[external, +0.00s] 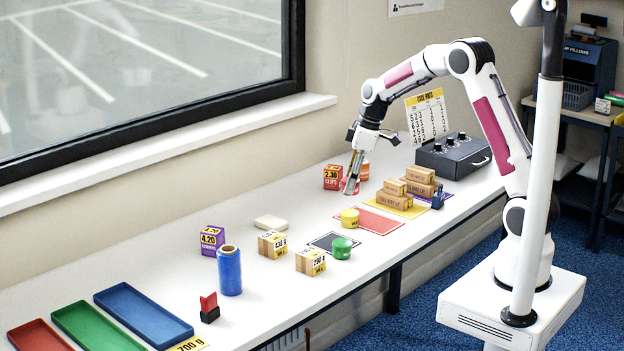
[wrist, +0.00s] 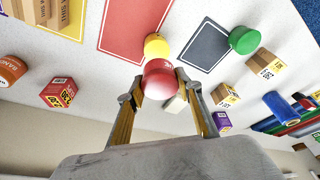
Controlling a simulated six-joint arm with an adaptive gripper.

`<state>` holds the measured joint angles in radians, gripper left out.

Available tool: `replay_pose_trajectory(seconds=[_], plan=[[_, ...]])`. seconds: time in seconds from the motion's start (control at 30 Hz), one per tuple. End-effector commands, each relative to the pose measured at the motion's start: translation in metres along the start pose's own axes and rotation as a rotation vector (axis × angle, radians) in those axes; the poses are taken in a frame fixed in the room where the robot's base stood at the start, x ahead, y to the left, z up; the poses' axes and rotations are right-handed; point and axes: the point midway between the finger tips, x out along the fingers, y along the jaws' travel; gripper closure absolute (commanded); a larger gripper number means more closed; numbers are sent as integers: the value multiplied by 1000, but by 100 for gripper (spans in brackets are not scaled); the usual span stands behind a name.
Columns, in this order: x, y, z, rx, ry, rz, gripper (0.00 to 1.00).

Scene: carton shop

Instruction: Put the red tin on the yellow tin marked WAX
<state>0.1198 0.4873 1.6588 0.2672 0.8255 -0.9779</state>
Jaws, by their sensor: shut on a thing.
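My gripper (external: 350,189) is shut on the red tin (wrist: 158,80), which sits between the fingertips in the wrist view. In the external view the fingers mostly hide it, and it is above the table. The yellow tin (external: 350,218) stands on the table at the left edge of the red mat. It also shows in the wrist view (wrist: 156,46), just beyond the red tin and partly covered by it. Its lettering is too small to read. A green tin (external: 342,248) stands nearer the front, by the dark mat.
A red carton (external: 333,177) and an orange tub (external: 363,171) stand behind my gripper. Stacked brown cartons (external: 394,199) are on the yellow mat at right. Small cartons (external: 272,244), a blue roll (external: 229,271) and coloured trays (external: 143,315) lie left.

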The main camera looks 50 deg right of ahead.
Motion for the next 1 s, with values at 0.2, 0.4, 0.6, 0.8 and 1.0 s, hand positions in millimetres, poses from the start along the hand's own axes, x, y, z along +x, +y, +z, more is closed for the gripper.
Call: replay_pose_trajectory(seconds=[0.2,0.4,0.6,0.8,1.0], plan=[[0,0,0,0,1,1,92],[7,0,2,0,0,0,92],[29,0,8,1,-2,-1,92],[46,0,13,1,0,0,92],[48,0,13,0,1,1,92]])
